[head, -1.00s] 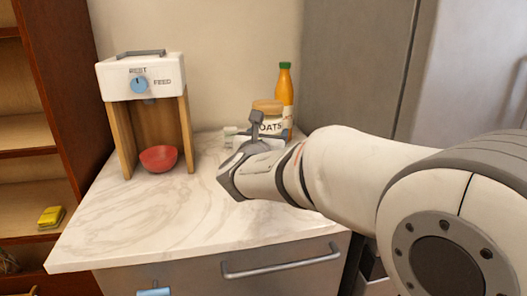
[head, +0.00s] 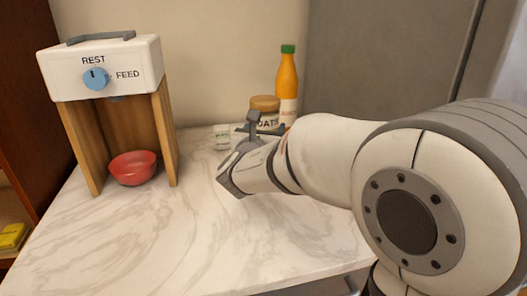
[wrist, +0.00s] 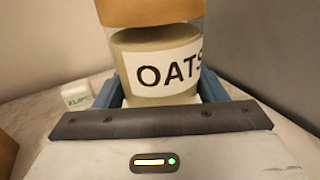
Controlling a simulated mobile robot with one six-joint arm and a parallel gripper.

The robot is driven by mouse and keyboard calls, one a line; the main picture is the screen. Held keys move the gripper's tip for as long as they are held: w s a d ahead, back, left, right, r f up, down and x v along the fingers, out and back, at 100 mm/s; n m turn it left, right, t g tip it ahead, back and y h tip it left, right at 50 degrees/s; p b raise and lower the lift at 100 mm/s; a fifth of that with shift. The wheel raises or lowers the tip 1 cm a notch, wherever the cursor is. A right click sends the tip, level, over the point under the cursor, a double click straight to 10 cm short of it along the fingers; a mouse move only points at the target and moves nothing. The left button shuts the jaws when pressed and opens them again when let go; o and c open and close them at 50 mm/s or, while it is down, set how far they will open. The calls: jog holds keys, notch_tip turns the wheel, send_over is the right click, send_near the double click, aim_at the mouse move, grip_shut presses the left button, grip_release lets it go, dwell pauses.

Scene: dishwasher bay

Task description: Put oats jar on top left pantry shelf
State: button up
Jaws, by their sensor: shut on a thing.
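The oats jar (head: 265,104) has a tan lid and a white label reading OATS. It stands upright at the back of the marble counter, partly hidden behind my gripper (head: 262,129). In the wrist view the jar (wrist: 155,75) sits between the two blue fingers of my gripper (wrist: 160,92), which is shut on it. Whether the jar touches the counter cannot be told. The wooden pantry shelf unit (head: 22,100) shows only in part at the left edge; its top left shelf is not in view.
An orange bottle (head: 287,85) with a green cap stands right behind the jar. A small white box (head: 222,137) stands to its left. A dispenser (head: 105,70) with a red bowl (head: 133,168) under it is farther left. The counter's front (head: 200,235) is clear.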

jog(key=shift+f+b, duration=0.5)
jog(key=shift+f, duration=1.9)
jog(key=shift+f, duration=0.2)
jog(key=o, duration=1.5)
jog(key=shift+s, duration=0.1)
jog(key=shift+r, duration=0.1)
